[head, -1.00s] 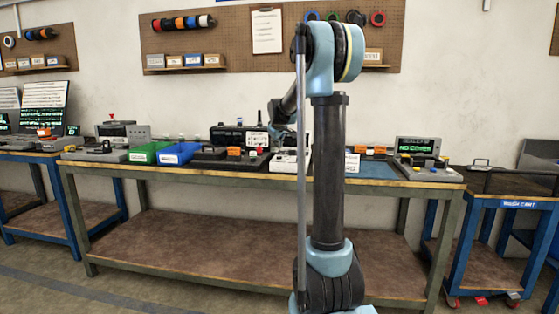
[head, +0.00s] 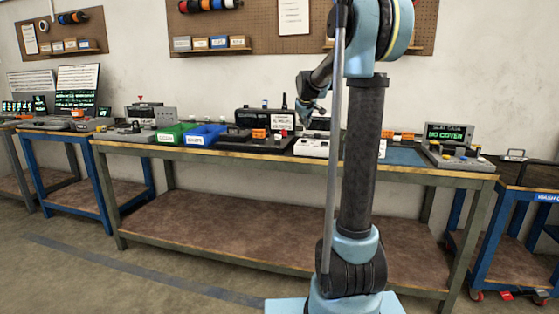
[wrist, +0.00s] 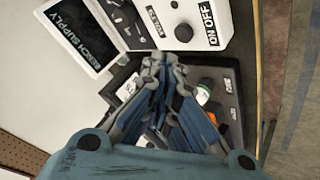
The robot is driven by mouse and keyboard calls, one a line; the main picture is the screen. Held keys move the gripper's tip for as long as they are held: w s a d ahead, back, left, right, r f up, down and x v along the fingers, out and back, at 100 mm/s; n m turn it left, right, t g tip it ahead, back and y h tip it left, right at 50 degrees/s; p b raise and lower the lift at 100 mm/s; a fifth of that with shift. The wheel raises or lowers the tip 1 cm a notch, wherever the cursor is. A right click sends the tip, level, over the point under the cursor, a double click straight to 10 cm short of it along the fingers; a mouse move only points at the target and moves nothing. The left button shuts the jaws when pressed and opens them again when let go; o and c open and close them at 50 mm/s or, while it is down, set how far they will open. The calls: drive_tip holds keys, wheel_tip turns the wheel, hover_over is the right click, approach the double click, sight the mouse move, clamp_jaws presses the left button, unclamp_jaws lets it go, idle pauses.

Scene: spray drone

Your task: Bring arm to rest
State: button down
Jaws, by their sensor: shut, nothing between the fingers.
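My arm stands upright and folded in the middle of the head view, in front of the workbench (head: 230,158). Its forearm bends back down toward the bench. In the wrist view my gripper (wrist: 165,62) is shut, with its fingertips together and nothing between them. Behind the fingers a black tray (wrist: 225,95) shows, holding small items that include an orange piece and a white-capped piece. A white box with an ON/OFF label (wrist: 185,25) and a dark BENCH SUPPLY panel (wrist: 75,35) lie beyond.
A green bin (head: 173,134) and a blue bin (head: 205,136) stand on the bench. A NO COVER display unit (head: 450,140) is at its right end. A blue cart (head: 520,210) stands right, another blue-legged bench (head: 75,180) left. Open floor lies in front.

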drive_tip(key=s+d+f+m+g, duration=0.15)
drive_tip(key=s+f, duration=0.25)
drive_tip(key=s, duration=0.9)
drive_tip(key=s+f+m+g, duration=0.2)
drive_tip(key=s+f, duration=0.2)
drive_tip(key=s, duration=1)
drive_tip(key=s+f+m+g, duration=0.1)
drive_tip(key=s+f, duration=0.7)
drive_tip(key=s, duration=0.4)
drive_tip(key=s+f+m+g+y, duration=0.1)
drive_tip(key=s+f+m+g, duration=0.1)
drive_tip(key=s+f, duration=0.7)
drive_tip(key=s, duration=0.4)
drive_tip(key=shift+s+a, duration=0.3)
drive_tip(key=shift+a, duration=0.05)
drive_tip(key=shift+f+m, duration=0.1)
drive_tip(key=shift+m, duration=0.15)
drive_tip(key=shift+w+f, duration=0.2)
drive_tip(key=shift+w, duration=0.25)
